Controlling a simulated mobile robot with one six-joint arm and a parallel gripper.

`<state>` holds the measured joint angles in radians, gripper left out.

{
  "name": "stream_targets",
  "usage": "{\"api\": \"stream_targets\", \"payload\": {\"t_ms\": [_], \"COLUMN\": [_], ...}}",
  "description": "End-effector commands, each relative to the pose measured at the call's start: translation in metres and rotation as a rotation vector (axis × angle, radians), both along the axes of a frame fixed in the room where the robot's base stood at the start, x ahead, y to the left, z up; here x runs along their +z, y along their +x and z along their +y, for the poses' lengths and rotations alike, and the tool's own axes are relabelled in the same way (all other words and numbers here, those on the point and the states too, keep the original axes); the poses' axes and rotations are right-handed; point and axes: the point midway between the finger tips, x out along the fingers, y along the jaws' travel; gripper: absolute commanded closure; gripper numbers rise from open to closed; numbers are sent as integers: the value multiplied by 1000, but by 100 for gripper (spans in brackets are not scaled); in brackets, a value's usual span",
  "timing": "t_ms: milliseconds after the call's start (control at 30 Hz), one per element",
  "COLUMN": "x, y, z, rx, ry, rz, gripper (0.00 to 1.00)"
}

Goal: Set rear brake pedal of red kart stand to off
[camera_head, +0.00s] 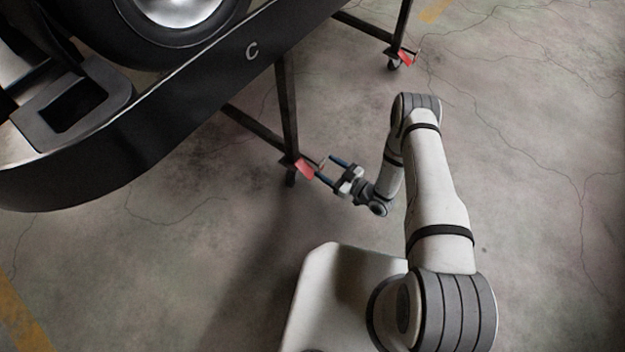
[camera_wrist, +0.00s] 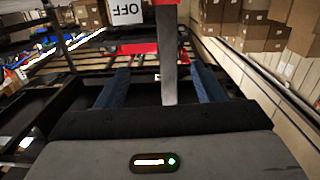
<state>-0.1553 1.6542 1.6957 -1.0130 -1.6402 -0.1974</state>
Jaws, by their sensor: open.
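A dark kart stand has a leg (camera_head: 288,105) with a red brake pedal (camera_head: 304,168) at its foot, above a caster. A second red pedal (camera_head: 406,56) is on the farther leg. My gripper (camera_head: 327,169) is open, low beside the nearer pedal, its fingers pointing at it. In the wrist view, my open fingers (camera_wrist: 160,88) have a grey upright bar (camera_wrist: 168,65) between them; whether they touch it I cannot tell. Beyond them are red pedal parts (camera_wrist: 136,48) and a white OFF label (camera_wrist: 127,12), upside down. The pedal's exact tilt is unclear.
A black kart body (camera_head: 130,165) marked C overhangs the stand at the upper left, above and left of my gripper. The concrete floor (camera_head: 540,150) to the right is clear. In the wrist view, stacked cardboard boxes (camera_wrist: 230,25) stand in the background.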

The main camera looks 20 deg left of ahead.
Motion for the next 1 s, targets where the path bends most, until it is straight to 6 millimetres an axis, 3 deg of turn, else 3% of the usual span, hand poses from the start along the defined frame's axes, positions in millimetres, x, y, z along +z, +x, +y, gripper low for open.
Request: {"api": "stream_targets", "payload": {"t_ms": [100,267,600,800,1000], "x": [-15,-29,-102,-97,-95], "y": [-14,-16,-17,0,10], "z": [1,1,1,41,64], "rx": [11,14,13,18,15], "ry": [38,50,47,47,46], "rz": [4,2,3,0,3], "gripper": [38,38,38,38,38]}}
